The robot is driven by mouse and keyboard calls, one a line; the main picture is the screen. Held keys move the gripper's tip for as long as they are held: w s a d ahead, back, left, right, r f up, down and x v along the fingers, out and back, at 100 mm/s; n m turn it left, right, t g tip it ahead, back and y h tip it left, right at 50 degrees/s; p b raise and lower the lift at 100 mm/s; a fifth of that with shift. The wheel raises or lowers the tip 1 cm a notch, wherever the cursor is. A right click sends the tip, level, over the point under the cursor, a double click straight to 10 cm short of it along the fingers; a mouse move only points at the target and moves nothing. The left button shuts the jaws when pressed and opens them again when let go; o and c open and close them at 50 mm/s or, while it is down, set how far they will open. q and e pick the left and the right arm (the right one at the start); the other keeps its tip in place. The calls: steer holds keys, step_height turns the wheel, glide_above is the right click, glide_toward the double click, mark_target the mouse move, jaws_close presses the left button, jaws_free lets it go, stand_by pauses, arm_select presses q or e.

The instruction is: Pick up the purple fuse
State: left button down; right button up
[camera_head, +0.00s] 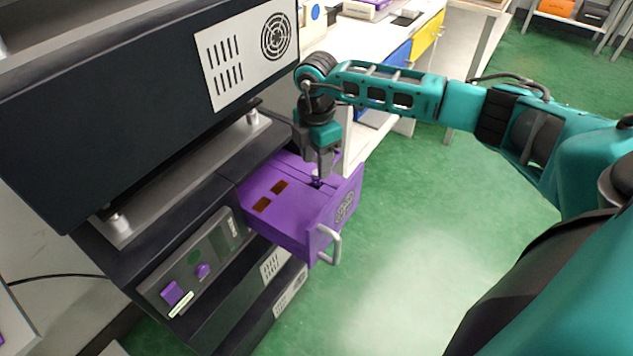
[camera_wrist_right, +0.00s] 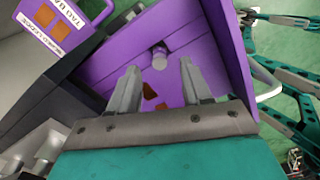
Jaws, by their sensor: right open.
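The purple drawer (camera_head: 290,226) is pulled out from the dark machine. A small pale purple cylinder (camera_wrist_right: 159,58), which looks like the fuse, stands in the drawer in the right wrist view. In the head view it is mostly hidden below my right gripper. My right gripper (camera_head: 318,176) points down over the far part of the drawer. In the right wrist view its two fingers (camera_wrist_right: 160,80) are apart, with nothing held, and the cylinder shows just beyond and between the tips. I cannot tell the exact gap to it. My left gripper is not in view.
The drawer's front has a metal handle (camera_head: 328,245), and brown slots (camera_head: 270,196) show inside. The dark machine (camera_head: 150,100) overhangs on the left. A white bench (camera_head: 395,35) with blue and yellow fronts stands behind. Green floor (camera_head: 430,230) is free at right.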

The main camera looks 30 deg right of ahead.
mark_target(316, 172)
step_height(316, 172, down, 3)
steer(key=shift+c, duration=0.2)
jaws_close()
stand_by(0.3)
